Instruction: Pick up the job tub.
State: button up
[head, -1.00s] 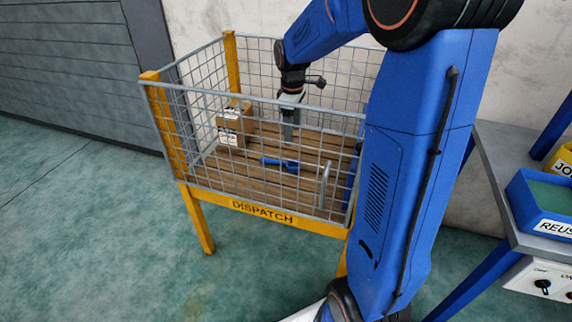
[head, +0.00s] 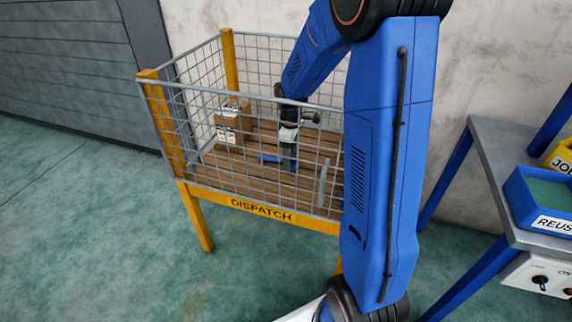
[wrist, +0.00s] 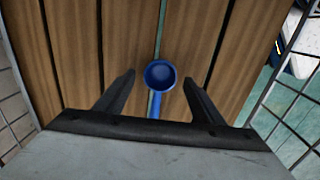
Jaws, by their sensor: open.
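A yellow tub (head: 561,157), its label cut off after "JO", stands at the right edge of the head view, on the workbench; most of it is out of frame. My gripper (head: 288,162) is far from it, down inside the dispatch cage at the left. In the wrist view my gripper (wrist: 159,80) is open, its fingers on either side of a blue part (wrist: 160,74) with a round cup-like end. The same blue part (head: 268,159) lies on the cage's slatted floor in the head view, partly hidden by my gripper.
The wire cage (head: 262,209), marked DISPATCH, has mesh walls around my gripper. A cardboard box (head: 233,122) and an upright grey bar (head: 322,184) are inside. On the workbench (head: 489,170) a blue tray (head: 516,200) labelled "REUS" stands in front of the yellow tub.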

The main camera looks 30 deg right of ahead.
jog(key=shift+f, duration=0.75)
jog(key=shift+c, duration=0.2)
jog(key=c, duration=1.2)
jog(key=shift+r, duration=0.15)
